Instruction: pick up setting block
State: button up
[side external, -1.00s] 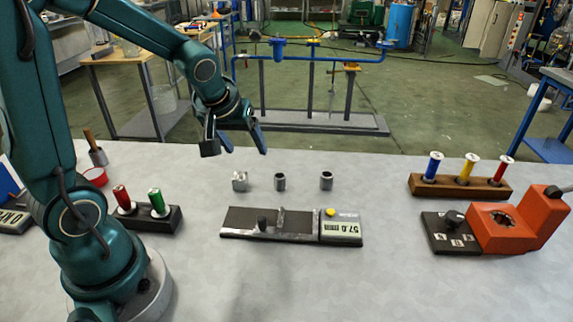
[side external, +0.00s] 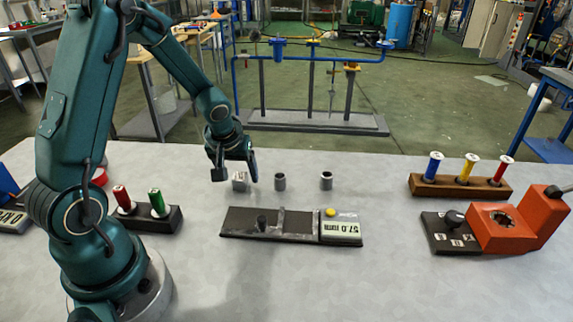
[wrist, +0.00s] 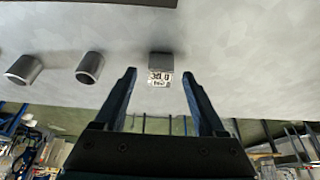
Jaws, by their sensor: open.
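The setting block is a small silvery cube (side external: 240,181) on the grey table, leftmost of a row of three small metal pieces in the side view. In the wrist view the block (wrist: 161,68) shows a label with dark characters, partly unclear, and lies just beyond and between the fingertips. My gripper (side external: 233,178) is open, with its fingers either side of the block's line and pointing down toward it in the side view. In the wrist view the gripper (wrist: 161,75) holds nothing. I cannot tell whether a finger touches the block.
A dark gauge with a display (side external: 342,231) lies in front. A rack with red and green plugs (side external: 168,219) is at left. A wooden rack (side external: 447,187) and orange device (side external: 500,232) stand at right.

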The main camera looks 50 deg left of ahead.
grip_shut()
jog(key=shift+r, duration=0.15)
